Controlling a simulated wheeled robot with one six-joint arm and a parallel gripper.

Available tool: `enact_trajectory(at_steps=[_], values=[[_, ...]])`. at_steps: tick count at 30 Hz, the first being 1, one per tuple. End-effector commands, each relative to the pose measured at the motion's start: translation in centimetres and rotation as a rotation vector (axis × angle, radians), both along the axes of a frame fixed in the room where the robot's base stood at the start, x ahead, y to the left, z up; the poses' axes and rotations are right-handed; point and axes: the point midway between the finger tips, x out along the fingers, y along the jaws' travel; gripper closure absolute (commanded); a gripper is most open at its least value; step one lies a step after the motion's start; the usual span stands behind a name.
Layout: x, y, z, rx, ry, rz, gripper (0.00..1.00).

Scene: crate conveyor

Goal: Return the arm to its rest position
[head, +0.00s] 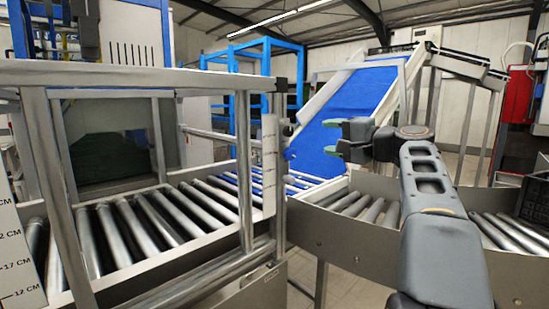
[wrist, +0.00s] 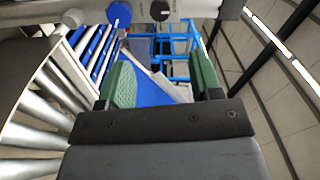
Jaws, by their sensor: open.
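My gripper (head: 345,140) is raised in front of the blue inclined belt in the head view, at the end of my dark grey arm. Its green-padded fingers stand apart with nothing between them. In the wrist view the two green fingers of my gripper (wrist: 163,88) are also spread and empty. The arm reaches up from the bottom right, over the curved roller conveyor (head: 328,236). The gripper touches nothing that I can see.
A metal frame (head: 245,160) stands over a straight roller conveyor (head: 140,228) on the left. The blue inclined belt (head: 355,110) rises behind the gripper. A black crate (head: 535,200) is at the right edge. Blue racking (head: 240,95) stands at the back.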

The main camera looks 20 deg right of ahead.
Motion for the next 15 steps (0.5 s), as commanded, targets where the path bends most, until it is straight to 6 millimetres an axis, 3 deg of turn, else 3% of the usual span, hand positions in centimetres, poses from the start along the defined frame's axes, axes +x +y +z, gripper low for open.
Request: enact_trajectory(at_steps=[4, 7, 11, 13, 15], values=[[0.1, -0.2, -0.2, -0.018, 0.003, -0.015, 0.41], [0.7, -1.2, -2.7, -0.058, 0.07, -0.055, 0.41], [0.8, -2.7, -9.7, -0.15, 0.263, -0.12, 0.41], [-0.1, -1.5, -13.9, -0.259, 0.424, -0.119, 0.41], [-1.8, 0.9, -17.5, -0.398, 0.572, -0.078, 0.41]])
